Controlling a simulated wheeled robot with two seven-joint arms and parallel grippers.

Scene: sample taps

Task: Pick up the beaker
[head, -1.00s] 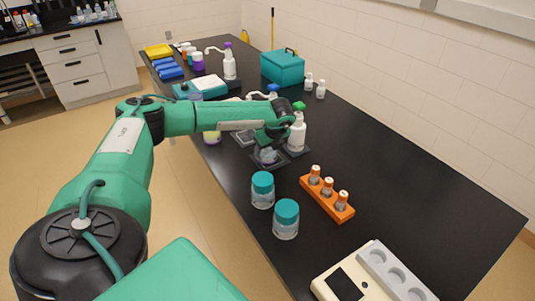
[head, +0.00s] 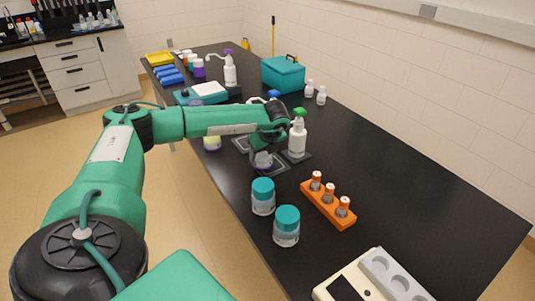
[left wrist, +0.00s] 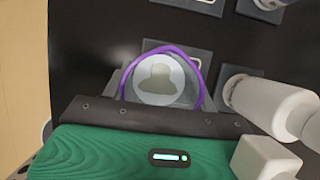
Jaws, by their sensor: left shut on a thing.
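The beaker (head: 263,160) is a small clear vessel near the dark mats in the middle of the bench in the head view. In the left wrist view the beaker (left wrist: 158,80) shows from above as a round clear shape with a purple rim line around it. My left gripper (head: 265,150) reaches down over it from the left and is shut on it, with the fingers at its sides. I cannot tell whether its base touches the mat. My right gripper is not in view.
A white spray bottle (head: 298,138) with a green top stands close to the right of my gripper. Two teal-lidded jars (head: 263,197) and an orange vial rack (head: 328,204) stand nearer. A teal box (head: 283,74) is behind.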

